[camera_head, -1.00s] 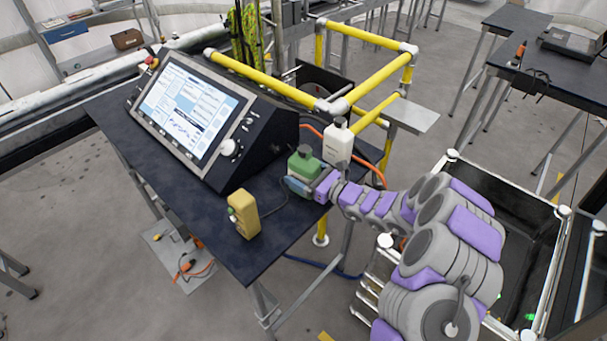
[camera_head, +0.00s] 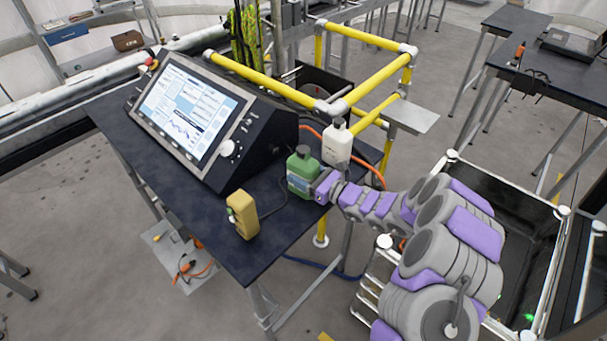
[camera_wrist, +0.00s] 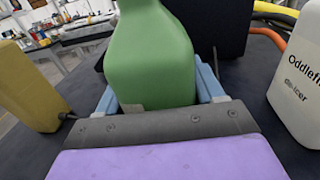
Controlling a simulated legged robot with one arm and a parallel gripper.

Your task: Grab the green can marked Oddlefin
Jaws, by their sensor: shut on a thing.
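The green can (camera_head: 303,172) stands upright on the dark table (camera_head: 235,262), between the console and my arm. In the wrist view the green can (camera_wrist: 150,55) fills the middle, and no marking can be read on its visible face. My gripper (camera_wrist: 155,95) has its blue fingers on either side of the can's lower part and is shut on it. In the head view my gripper (camera_head: 318,186) reaches the can from the right. A white bottle (camera_wrist: 300,90) at the right of the wrist view bears the partly cut-off word "Oddlef..." and "de-icer".
The white bottle (camera_head: 338,142) stands close behind the green can. A yellow can (camera_head: 243,214) stands nearer the table's front edge. A console with a screen (camera_head: 190,112) fills the back left. Yellow rails (camera_head: 375,80) and an orange hose lie behind.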

